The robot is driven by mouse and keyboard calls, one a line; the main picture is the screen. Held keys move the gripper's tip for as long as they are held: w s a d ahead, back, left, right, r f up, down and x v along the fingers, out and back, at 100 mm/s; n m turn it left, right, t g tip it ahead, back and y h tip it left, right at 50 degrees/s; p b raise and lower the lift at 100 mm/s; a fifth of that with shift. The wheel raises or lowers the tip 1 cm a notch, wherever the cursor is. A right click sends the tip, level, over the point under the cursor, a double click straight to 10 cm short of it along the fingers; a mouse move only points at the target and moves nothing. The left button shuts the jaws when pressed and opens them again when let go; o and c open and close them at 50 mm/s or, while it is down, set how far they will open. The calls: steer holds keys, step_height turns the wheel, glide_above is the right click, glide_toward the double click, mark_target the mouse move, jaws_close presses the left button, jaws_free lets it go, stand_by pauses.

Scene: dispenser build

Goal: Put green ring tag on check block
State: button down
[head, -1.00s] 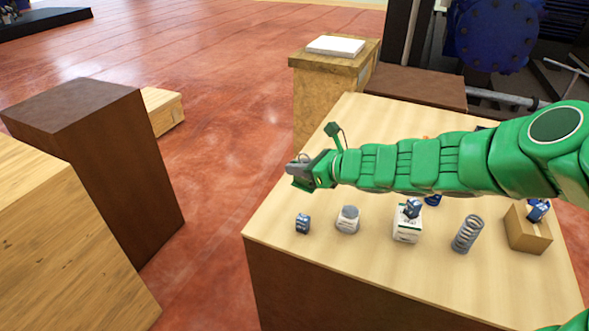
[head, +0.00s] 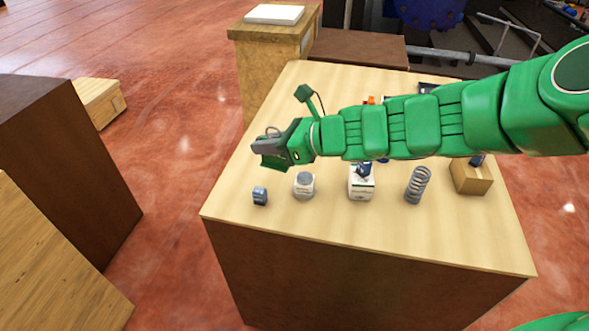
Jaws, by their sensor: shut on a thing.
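My gripper (head: 264,151) is at the end of the green arm, above the left part of the pale wooden table (head: 370,250). It is shut on a small green piece (head: 272,162), which looks like the green ring tag. A thin loop shows just above the jaws. The held piece is small and partly hidden by the jaws, and it is apart from the tabletop. I cannot tell for sure which thing is the check block. A white box (head: 361,189) with a blue item on top and a cardboard-coloured block (head: 472,178) with another blue item stand on the table.
A white slab (head: 274,14) lies on a wooden pedestal behind. A brown block (head: 60,150) stands left, across open red floor.

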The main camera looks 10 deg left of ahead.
steer(key=s+d+r+n+g, duration=0.1)
steer(key=s+d+r, duration=0.15)
steer(key=d, duration=0.35)
steer(key=s+d+r+n+g, duration=0.1)
steer(key=s+d+r, duration=0.15)
steer(key=d, duration=0.35)
glide_above(298, 176)
steer(key=shift+f, duration=7.05)
steer(key=shift+f, duration=0.1)
steer(key=c, duration=1.2)
jaws_free()
